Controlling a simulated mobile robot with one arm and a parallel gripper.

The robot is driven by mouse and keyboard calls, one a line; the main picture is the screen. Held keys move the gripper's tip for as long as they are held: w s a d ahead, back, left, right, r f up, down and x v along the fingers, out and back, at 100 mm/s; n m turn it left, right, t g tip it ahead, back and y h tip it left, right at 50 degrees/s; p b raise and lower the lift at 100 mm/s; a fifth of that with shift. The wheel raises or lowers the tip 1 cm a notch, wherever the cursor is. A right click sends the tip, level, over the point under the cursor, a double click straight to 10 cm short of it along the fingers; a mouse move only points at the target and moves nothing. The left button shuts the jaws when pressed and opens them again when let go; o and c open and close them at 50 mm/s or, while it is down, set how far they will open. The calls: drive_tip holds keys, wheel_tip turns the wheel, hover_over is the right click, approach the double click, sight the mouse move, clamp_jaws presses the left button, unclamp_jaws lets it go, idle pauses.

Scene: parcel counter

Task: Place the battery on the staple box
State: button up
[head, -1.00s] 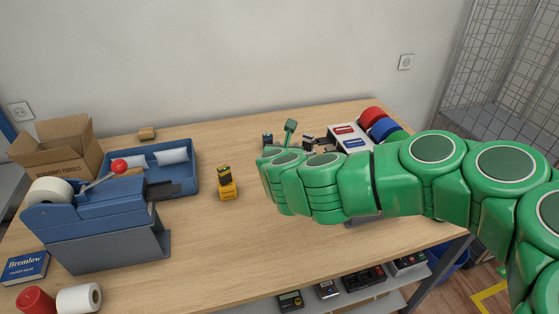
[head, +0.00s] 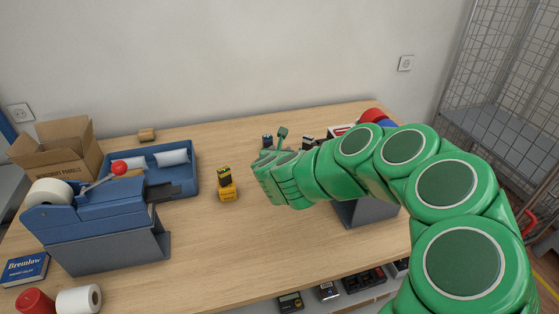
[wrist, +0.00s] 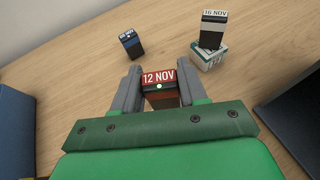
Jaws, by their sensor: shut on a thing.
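In the wrist view my gripper (wrist: 160,75) is shut on a dark battery (wrist: 159,87) with a red "12 NOV" label and a small light. Something reddish-brown shows below the label; I cannot tell whether it is the battery's side or a box beneath. A white-and-green box (wrist: 208,57), possibly a staple box, carries another dark battery (wrist: 213,30) marked "16 NOV". A yellow box (head: 228,193) in the head view carries a black-and-yellow battery (head: 224,177). A dark-blue battery (wrist: 131,43) stands alone on the wood.
A blue tray (head: 194,178) with white packets, a blue tape machine (head: 90,216) and a cardboard box (head: 62,155) fill the left. A grey stand (head: 368,212) is partly behind my arm. The counter (head: 225,245) is clear in front of the yellow box.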

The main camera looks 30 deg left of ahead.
drive_tip(key=shift+w+a+f, duration=0.1)
drive_tip(key=shift+w+f, duration=0.05)
drive_tip(key=shift+f, duration=1.65)
drive_tip(key=shift+f, duration=0.1)
drive_tip(key=o, duration=1.1)
drive_tip(key=shift+v, duration=6)
